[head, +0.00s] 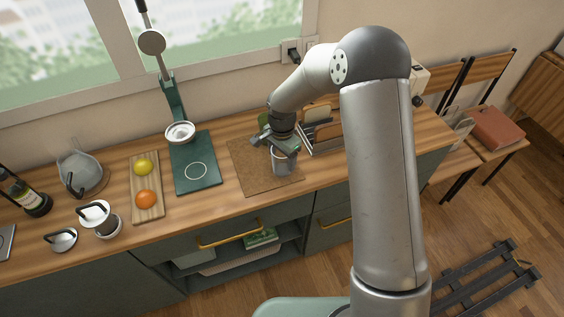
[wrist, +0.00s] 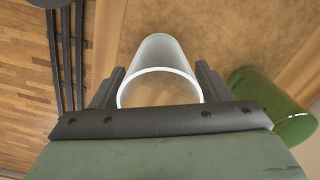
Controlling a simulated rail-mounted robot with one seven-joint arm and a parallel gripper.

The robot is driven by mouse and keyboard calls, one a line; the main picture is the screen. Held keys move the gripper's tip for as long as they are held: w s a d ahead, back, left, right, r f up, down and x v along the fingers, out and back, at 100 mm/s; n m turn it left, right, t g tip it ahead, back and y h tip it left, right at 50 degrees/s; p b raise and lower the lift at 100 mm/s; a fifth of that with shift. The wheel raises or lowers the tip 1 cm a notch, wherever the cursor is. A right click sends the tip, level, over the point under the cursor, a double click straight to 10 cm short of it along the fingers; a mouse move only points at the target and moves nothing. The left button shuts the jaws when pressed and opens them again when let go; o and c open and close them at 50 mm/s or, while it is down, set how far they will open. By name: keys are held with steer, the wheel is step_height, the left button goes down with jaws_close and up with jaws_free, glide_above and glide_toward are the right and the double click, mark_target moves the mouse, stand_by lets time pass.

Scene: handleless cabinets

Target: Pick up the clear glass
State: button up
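The clear glass (head: 284,164) stands on a brown cork-like mat on the wooden counter. My gripper (head: 282,146) is over it, pointing down, and partly hides its top in the head view. In the wrist view the glass (wrist: 160,82) shows as a pale, see-through cylinder with a bright rim. It lies between the two dark fingers of my gripper (wrist: 161,68). The fingers are spread on either side of it, with narrow gaps at the tips. Contact along the lower finger parts is hard to judge.
The mat (head: 248,175) lies left of a rack (head: 323,137) holding boards. A green cylindrical object (wrist: 273,105) is close to the right finger in the wrist view. A dark green board (head: 196,171) and a cutting board with fruit (head: 147,183) lie farther left. The counter's front edge is near.

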steer(key=c, duration=0.8)
steer(key=shift+o, duration=0.2)
